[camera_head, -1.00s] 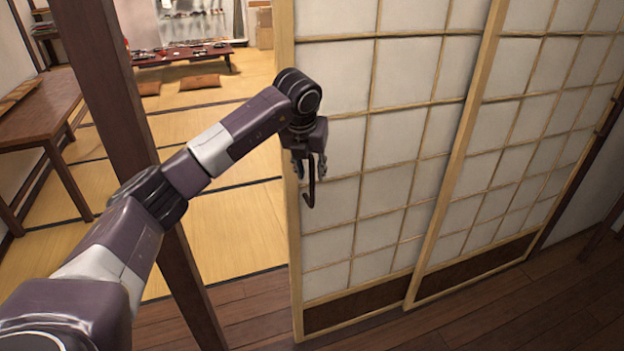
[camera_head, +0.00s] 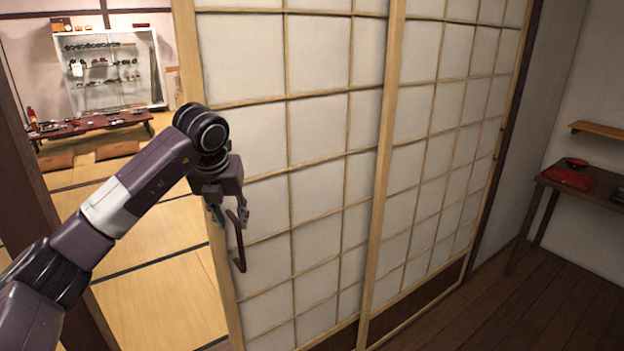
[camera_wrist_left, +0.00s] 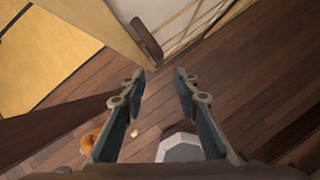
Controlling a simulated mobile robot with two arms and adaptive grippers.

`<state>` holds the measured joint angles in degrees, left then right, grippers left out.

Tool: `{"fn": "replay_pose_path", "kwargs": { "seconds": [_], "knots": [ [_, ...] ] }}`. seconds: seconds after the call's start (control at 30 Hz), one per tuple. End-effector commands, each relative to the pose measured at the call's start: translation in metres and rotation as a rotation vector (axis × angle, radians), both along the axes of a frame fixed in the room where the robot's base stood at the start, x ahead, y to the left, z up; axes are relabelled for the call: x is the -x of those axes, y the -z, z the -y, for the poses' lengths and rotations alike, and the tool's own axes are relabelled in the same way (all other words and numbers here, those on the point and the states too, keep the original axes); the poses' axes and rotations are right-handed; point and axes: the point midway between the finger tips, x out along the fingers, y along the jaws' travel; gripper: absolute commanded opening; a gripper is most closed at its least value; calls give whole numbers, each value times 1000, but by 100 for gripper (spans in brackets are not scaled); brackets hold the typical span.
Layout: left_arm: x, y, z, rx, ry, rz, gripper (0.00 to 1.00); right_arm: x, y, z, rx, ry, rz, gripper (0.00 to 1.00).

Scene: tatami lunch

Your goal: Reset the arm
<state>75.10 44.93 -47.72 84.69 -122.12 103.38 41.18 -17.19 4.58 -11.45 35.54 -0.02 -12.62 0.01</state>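My left arm comes in from the left in the head view. Its gripper (camera_head: 230,218) points down in front of the left edge of the sliding paper door (camera_head: 330,190). In the left wrist view, the two fingers (camera_wrist_left: 160,82) are well apart with nothing between them. A dark brown door handle (camera_head: 239,250) shows just below the fingers in the head view. In the wrist view, the handle (camera_wrist_left: 147,40) is on the door's edge, beyond the fingertips and apart from them. My right gripper is in neither view.
An open doorway with tatami (camera_head: 150,290) lies left of the door, beside a dark wooden post (camera_head: 30,160). A low table (camera_head: 95,127) and a shelf case (camera_head: 108,70) stand beyond. At right, a side table (camera_head: 590,183) holds a red item. Wooden floor (camera_head: 540,300) there is clear.

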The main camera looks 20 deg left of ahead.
Motion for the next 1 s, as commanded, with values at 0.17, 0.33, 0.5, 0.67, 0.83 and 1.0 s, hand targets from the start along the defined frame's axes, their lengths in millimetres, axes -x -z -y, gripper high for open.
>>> {"fn": "replay_pose_path", "kwargs": {
  "seconds": [0.17,0.33,0.5,0.67,0.83,1.0],
  "knots": [
    [-3,24,24,76,49,-25,29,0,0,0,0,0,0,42],
    [-6,92,108,379,177,-87,29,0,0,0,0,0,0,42],
    [-1,153,210,861,193,-108,29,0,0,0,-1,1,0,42],
    [-8,196,256,1280,-5,-66,29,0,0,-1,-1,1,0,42],
    [-17,275,243,1592,-440,23,29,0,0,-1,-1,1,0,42],
    [10,390,194,1675,-952,107,29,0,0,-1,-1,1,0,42]
  ]
}}
